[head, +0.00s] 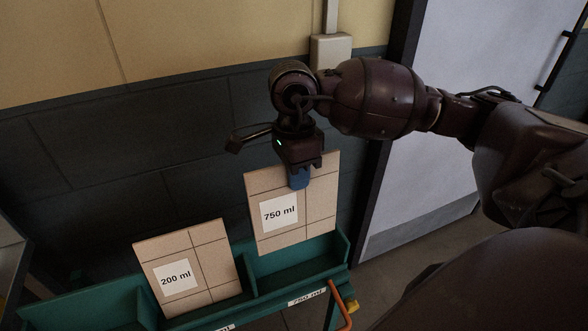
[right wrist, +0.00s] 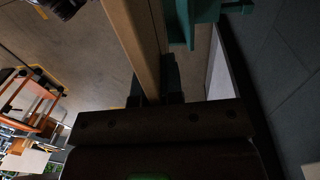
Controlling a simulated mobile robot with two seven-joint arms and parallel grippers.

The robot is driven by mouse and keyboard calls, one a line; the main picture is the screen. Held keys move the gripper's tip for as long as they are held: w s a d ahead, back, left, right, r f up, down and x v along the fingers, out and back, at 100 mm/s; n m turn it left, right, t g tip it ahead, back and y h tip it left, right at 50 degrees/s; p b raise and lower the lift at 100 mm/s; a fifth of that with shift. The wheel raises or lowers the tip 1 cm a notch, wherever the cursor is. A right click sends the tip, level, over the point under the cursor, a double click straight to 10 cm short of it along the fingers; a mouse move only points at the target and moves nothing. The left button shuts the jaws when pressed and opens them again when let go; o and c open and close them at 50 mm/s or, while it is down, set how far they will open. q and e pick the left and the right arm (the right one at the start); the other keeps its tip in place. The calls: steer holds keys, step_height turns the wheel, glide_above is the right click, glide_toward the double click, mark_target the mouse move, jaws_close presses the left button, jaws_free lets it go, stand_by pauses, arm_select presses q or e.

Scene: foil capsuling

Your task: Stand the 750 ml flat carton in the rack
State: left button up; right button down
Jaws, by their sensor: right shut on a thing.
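The 750 ml flat carton (head: 318,205) is a tan panel with a white label. My right gripper (head: 299,180) is shut on its top edge from above and holds it nearly upright, slightly tilted in the picture. Its lower edge shows against the green rack (head: 341,278), over the right compartment; I cannot tell whether it touches the rack. In the right wrist view the carton (right wrist: 134,35) shows edge-on between the dark fingers (right wrist: 155,92). The rack's front edge bears a 750 ml tag (head: 307,298) below that compartment. My left gripper is not in view.
A 200 ml flat carton (head: 210,258) stands leaning in the compartment left of a divider. An orange bar (head: 341,305) is at the rack's front right. A dark tiled wall (head: 100,150) is behind. In the right wrist view, shelving with orange parts (right wrist: 30,100) stands farther off.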

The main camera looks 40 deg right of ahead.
step_height(320, 180, down, 3)
steer(key=shift+f+b, duration=0.15)
steer(key=shift+b, duration=0.7)
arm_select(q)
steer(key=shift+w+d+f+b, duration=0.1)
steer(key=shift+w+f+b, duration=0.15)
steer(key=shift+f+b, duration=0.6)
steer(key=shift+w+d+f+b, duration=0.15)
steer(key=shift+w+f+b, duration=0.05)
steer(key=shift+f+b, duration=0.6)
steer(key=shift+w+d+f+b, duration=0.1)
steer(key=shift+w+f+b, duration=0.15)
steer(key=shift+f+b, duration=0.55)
arm_select(e)
step_height(320, 180, down, 9)
steer(key=shift+f, duration=0.15)
